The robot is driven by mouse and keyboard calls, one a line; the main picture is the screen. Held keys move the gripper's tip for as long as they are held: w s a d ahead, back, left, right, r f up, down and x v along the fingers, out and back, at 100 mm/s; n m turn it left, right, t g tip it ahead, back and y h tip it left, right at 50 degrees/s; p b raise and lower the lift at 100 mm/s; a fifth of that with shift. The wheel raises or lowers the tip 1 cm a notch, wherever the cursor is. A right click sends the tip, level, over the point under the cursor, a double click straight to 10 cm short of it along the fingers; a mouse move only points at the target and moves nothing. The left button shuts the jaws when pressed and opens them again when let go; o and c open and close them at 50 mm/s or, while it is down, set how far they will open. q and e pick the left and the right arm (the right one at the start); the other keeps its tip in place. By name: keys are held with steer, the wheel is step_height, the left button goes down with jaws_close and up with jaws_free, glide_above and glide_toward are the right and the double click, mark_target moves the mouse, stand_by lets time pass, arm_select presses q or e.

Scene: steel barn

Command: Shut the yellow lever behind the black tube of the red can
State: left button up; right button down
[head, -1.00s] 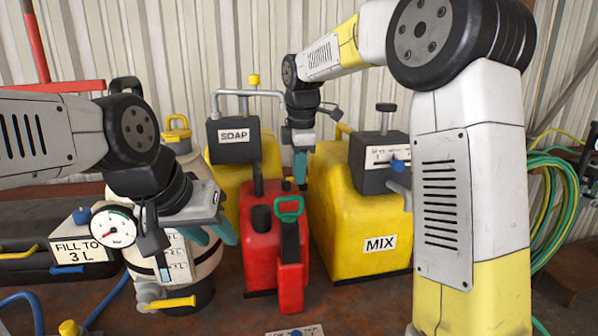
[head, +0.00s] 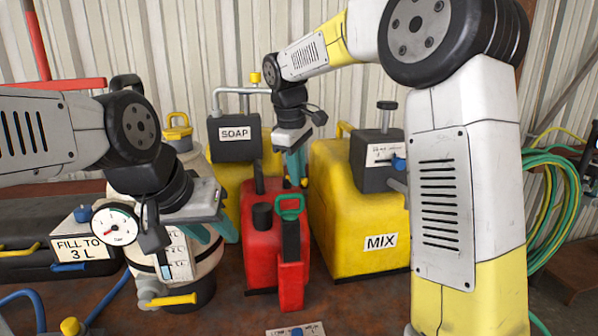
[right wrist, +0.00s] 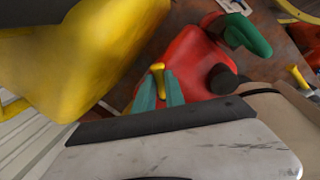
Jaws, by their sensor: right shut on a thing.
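The red can (head: 262,243) stands on the bench in the middle of the head view, with a black cap (head: 262,215) on top and a dark upright tube (head: 259,180) towards its back. My right gripper (head: 295,180) reaches down behind the can's right rear. In the right wrist view its teal fingers (right wrist: 160,98) are closed around the yellow lever (right wrist: 158,77), beside the red can (right wrist: 195,62). A little yellow of the lever (head: 304,183) shows at the fingertips in the head view. My left gripper (head: 212,238) is open and empty, left of the can.
A narrow red container (head: 291,278) with a green handle (head: 291,206) stands in front of the can. The yellow MIX tank (head: 345,257) is close on the right. The SOAP unit (head: 234,150) is behind left. A cream canister (head: 205,262) with a yellow lever stands left.

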steer(key=m, duration=0.3)
steer(key=s+a+m, duration=0.1)
steer(key=m, duration=0.1)
steer(key=shift+a+m+g+h, duration=0.1)
steer(key=shift+m+g+h, duration=0.2)
steer(key=shift+g+h, duration=0.1)
steer(key=shift+s+a+m+g, duration=0.1)
steer(key=shift+a+m+g, duration=0.2)
steer(key=shift+m, duration=0.85)
steer(key=shift+a+m+g, duration=0.1)
steer(key=shift+a+m, duration=0.25)
steer(key=shift+m, duration=0.8)
steer(key=c, duration=1.4)
jaws_free()
step_height(320, 180, up, 8)
steer(key=a, duration=0.1)
steer(key=shift+s+a+f, duration=0.15)
steer(key=shift+s+a, duration=0.05)
steer(key=shift+a, duration=0.1)
